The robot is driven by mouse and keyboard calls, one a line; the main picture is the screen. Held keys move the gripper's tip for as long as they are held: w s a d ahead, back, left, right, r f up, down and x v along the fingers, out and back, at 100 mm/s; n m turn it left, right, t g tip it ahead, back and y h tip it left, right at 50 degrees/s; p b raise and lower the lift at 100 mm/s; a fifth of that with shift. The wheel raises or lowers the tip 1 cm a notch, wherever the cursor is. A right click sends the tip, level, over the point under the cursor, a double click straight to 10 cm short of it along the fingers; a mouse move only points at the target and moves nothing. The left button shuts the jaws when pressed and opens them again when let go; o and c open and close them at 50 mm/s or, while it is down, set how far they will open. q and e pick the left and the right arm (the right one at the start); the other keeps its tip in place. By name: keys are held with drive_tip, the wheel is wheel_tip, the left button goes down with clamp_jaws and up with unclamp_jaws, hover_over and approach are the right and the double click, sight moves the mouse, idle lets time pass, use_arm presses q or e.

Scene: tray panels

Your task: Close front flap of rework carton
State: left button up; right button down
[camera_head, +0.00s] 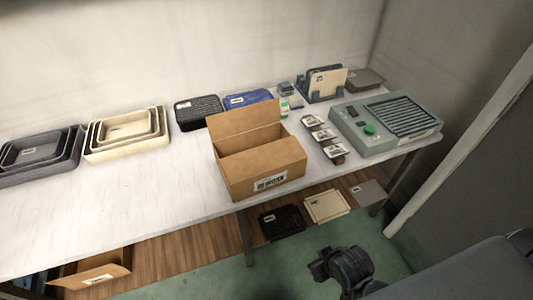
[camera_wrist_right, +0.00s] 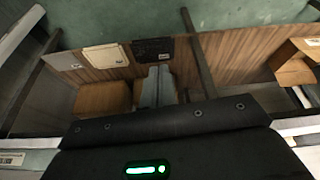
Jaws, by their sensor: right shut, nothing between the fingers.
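The brown rework carton (camera_head: 264,170) stands on the white table near its front edge, with a label on its front wall. One flap (camera_head: 243,118) stands up along its back edge. My right gripper (camera_wrist_right: 157,72) is shut and empty in the right wrist view. In the head view my dark right arm end is low, in front of the table and apart from the carton. My left gripper is not in view.
A green-grey machine (camera_head: 388,124) stands right of the carton, with small labelled blocks (camera_head: 323,134) between. Nested cream trays (camera_head: 128,133) and grey trays (camera_head: 40,153) stand left. An open carton (camera_head: 95,275) and flat panels (camera_head: 326,206) lie on the lower shelf.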

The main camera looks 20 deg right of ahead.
drive_tip(key=w+a+r+t+y, duration=0.2)
drive_tip(key=w+a+r+t, duration=0.2)
drive_tip(key=w+r+t, duration=0.85)
wheel_tip(320, 180, up, 9)
drive_tip(key=p, duration=0.2)
hover_over(266, 156)
drive_tip(key=shift+s+f, duration=0.2)
wheel_tip(266, 156, down, 3)
drive_tip(key=shift+w+r, duration=0.15)
drive_tip(key=shift+r, duration=0.05)
drive_tip(key=shift+w+f, duration=0.15)
drive_tip(key=shift+f, duration=0.65)
drive_tip(key=shift+m, duration=0.3)
